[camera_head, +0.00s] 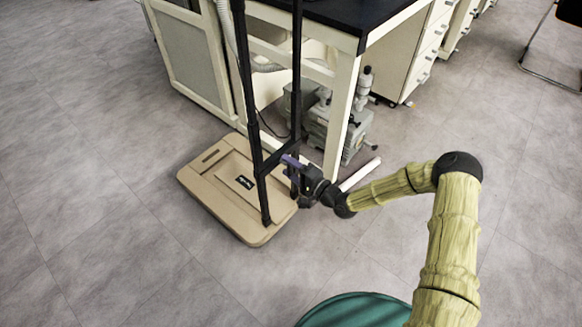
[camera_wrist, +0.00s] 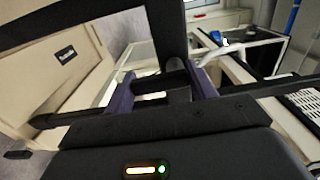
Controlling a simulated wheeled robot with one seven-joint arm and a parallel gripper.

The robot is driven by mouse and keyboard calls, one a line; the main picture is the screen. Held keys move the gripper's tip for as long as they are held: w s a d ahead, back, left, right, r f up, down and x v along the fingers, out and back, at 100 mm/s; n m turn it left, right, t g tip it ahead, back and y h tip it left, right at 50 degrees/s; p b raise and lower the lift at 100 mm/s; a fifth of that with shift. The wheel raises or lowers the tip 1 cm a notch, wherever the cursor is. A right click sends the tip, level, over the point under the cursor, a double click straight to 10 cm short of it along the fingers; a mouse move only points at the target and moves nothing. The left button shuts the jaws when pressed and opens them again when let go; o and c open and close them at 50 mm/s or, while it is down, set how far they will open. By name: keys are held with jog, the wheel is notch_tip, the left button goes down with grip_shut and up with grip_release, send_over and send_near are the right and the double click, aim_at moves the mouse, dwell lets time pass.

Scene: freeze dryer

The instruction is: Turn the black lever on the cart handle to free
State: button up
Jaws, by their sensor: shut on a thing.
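The cart has a beige base (camera_head: 215,205) on the floor and a tall black handle frame (camera_head: 247,90) with two uprights and a low crossbar. My gripper (camera_head: 292,163) is at the crossbar, by the right upright, reaching in from the right. In the wrist view, the purple fingers of my gripper (camera_wrist: 163,90) stand on both sides of a small black part, which looks like the black lever (camera_wrist: 178,82). The handle frame (camera_wrist: 165,25) also fills the top of that view. Black on black hides the lever's exact angle, and in the head view my gripper covers it.
A lab bench (camera_head: 345,110) with a black top and cream legs stands right behind the cart. Grey pump equipment (camera_head: 340,125) sits under it. A white bar (camera_head: 360,174) shows just behind my gripper. The floor to the left and front is clear.

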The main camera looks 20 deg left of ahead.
jog(key=shift+d+m, duration=0.1)
jog(key=shift+m, duration=0.2)
jog(key=o, duration=1)
jog(key=p+v, duration=0.4)
jog(key=v, duration=1.3)
jog(key=shift+s+d+f, duration=0.1)
jog(key=shift+d, duration=0.05)
